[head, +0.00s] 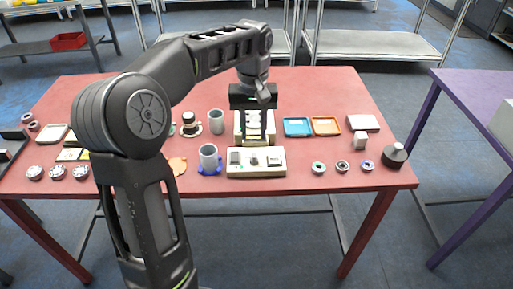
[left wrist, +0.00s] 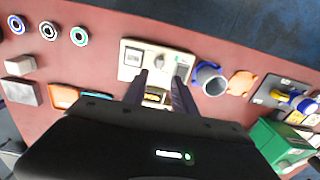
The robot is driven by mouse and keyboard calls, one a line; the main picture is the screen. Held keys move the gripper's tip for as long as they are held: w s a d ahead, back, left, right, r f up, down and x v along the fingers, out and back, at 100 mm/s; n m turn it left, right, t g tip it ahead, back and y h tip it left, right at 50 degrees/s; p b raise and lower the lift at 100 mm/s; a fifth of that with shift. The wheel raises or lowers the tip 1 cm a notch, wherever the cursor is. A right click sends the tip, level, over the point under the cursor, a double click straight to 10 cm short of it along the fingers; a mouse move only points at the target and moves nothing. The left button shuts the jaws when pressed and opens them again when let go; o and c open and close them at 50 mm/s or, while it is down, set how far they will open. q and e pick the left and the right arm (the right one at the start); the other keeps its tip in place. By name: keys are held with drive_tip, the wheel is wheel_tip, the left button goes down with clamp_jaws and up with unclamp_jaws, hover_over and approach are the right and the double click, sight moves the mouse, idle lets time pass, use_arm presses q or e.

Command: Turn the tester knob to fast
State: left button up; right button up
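The tester looks like a pale box (head: 257,172) at the table's front middle, with a small round knob (head: 254,161) between two grey panels. In the left wrist view the tester (left wrist: 128,72) is seen from the other side, with its knob (left wrist: 158,62) ahead of my fingers. My left gripper (head: 255,134) is above a pale stand behind the tester. In the left wrist view my left gripper (left wrist: 160,78) has its two fingers apart with nothing held between them. The knob's setting is too small to read. My right gripper is not in view.
A grey cup (head: 209,157) on a blue base stands just left of the tester. Blue (head: 297,127) and orange (head: 326,126) trays lie to the right. Several small round parts sit at the front right, near a dark conical object (head: 395,156). Bare red tabletop (head: 345,95) shows at the back right.

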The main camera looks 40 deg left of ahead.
sight(254, 154)
use_arm(q)
drive_tip(key=shift+w+f, duration=0.15)
drive_tip(key=shift+f, duration=0.2)
wheel_tip(254, 154, down, 7)
drive_tip(key=shift+f, duration=0.15)
drive_tip(key=shift+c, duration=0.4)
clamp_jaws()
